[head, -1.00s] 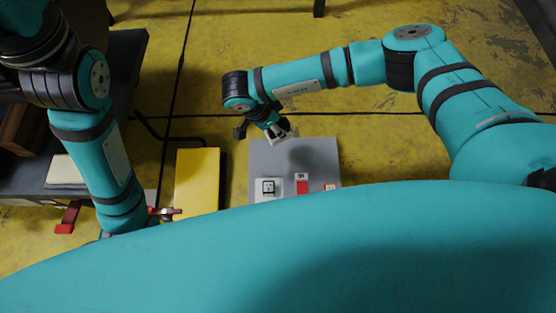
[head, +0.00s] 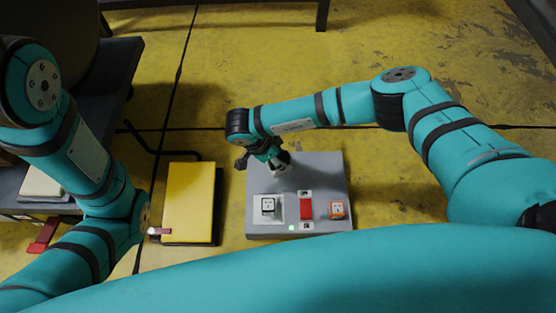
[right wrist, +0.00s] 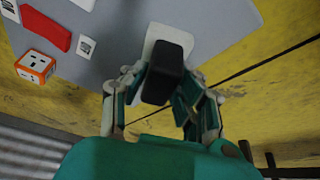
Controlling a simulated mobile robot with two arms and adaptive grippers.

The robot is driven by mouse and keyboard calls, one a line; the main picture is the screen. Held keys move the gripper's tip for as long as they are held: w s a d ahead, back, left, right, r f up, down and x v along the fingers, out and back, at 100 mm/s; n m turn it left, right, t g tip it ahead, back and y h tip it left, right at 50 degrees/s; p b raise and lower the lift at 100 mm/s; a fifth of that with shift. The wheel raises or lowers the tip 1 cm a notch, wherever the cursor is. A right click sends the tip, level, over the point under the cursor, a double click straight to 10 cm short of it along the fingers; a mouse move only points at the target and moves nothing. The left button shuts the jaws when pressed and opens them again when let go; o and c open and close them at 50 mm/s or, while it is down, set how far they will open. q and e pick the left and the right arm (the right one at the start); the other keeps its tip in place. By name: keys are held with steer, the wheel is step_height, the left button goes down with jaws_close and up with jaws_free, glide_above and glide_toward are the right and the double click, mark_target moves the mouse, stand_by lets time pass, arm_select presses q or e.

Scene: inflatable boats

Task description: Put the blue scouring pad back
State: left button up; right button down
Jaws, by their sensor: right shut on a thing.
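My right gripper (head: 280,162) is over the back part of a grey panel (head: 325,170), pointing down. In the right wrist view its fingers (right wrist: 162,100) are closed on the two sides of a dark, nearly black block (right wrist: 166,68). The block looks black there, and I cannot tell whether it is the blue scouring pad. No clearly blue pad shows elsewhere. Behind the block, a white square (right wrist: 187,40) lies on the panel.
A yellow box (head: 188,202) stands to the left. The yellow floor right of the panel is clear.

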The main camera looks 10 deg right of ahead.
steer(key=shift+r, duration=0.1)
steer(key=c, duration=1.5)
jaws_free()
steer(key=shift+f, duration=0.2)
steer(key=o, duration=0.5)
steer(key=shift+r, duration=0.1)
